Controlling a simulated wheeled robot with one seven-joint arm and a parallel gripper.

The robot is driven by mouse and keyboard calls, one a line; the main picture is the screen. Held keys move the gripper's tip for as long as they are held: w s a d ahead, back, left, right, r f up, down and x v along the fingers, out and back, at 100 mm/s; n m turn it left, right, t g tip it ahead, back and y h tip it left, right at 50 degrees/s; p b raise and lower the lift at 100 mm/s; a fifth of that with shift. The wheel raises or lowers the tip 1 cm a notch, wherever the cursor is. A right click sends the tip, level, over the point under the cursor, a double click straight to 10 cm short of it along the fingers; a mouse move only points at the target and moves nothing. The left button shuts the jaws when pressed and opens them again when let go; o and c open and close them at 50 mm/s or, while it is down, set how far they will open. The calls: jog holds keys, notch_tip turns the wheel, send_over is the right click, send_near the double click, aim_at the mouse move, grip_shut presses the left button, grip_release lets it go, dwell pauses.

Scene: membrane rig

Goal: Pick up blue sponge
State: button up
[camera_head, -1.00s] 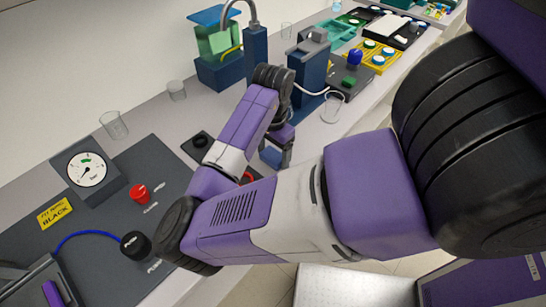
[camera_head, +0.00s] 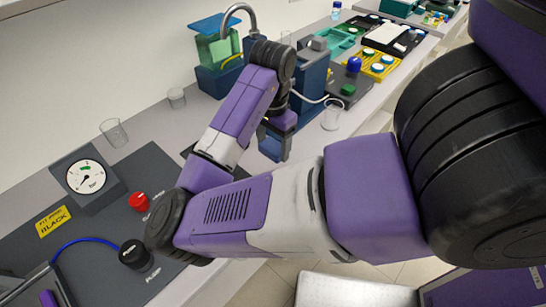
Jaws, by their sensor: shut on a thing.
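My gripper (camera_head: 274,150) is near the middle of the view, pointing down over the bench beside the dark blue pump-like stand. No other blue sponge shows clearly on the bench.
A gauge box (camera_head: 87,178), a red knob (camera_head: 138,201) and a black knob (camera_head: 134,254) are on the grey panel at left. Clear beakers (camera_head: 113,132) stand along the bench. A blue stand (camera_head: 311,75) and a glass beaker (camera_head: 331,115) are close right of my gripper.

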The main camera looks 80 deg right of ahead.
aim_at(273, 146)
notch_tip(273, 146, up, 13)
jog(key=shift+p, duration=0.45)
